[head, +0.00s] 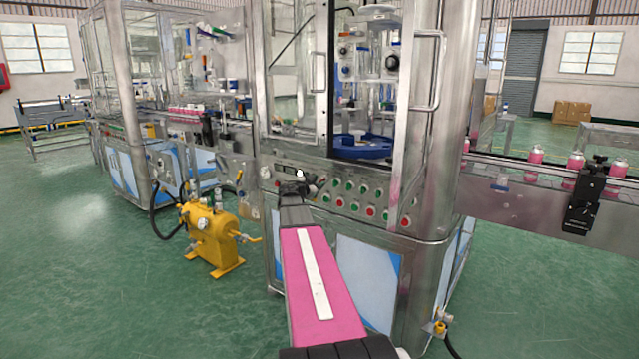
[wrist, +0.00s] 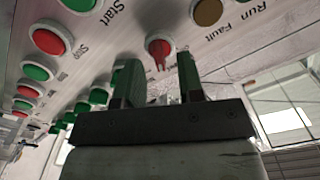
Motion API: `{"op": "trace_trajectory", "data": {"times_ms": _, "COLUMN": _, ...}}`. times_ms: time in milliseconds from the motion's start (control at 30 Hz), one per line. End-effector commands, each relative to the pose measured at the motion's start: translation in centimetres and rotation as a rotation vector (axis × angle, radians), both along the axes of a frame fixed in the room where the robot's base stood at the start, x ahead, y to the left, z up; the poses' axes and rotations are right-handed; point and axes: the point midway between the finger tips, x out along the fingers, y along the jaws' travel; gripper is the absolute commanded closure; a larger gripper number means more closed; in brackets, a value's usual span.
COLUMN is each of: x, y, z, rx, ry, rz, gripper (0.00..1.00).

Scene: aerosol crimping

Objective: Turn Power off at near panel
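The near panel (head: 345,181) is a metal strip of green and red buttons on the front of the machine. In the wrist view a red rotary knob (wrist: 158,49) with a small tab sits on this panel. Its label is mostly hidden behind my fingers. My gripper (wrist: 160,72) is open, with its two dark fingers on either side of the knob's tab. Gaps show between the tab and both fingers. In the head view my gripper (head: 297,184) is at the left part of the panel and hides the controls behind it.
In the wrist view a red button (wrist: 52,39) marked Stop and an amber lamp (wrist: 208,11) by Run Fault flank the knob. A yellow pump (head: 212,238) stands on the floor at left. A conveyor with pink cans (head: 575,162) runs right.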

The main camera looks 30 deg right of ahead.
Motion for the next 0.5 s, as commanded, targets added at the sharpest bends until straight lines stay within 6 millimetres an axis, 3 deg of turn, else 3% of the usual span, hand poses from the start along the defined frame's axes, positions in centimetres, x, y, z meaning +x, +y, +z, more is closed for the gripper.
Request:
{"op": "trace_trajectory", "data": {"times_ms": 200, "x": 0.7, "y": -1.6, "z": 0.0, "rx": 0.0, "ry": 0.0, "rz": 0.001, "gripper": 0.65}}
{"op": "trace_trajectory", "data": {"times_ms": 500, "x": 0.7, "y": -1.8, "z": 0.0, "rx": 0.0, "ry": 0.0, "rz": 0.001, "gripper": 0.65}}
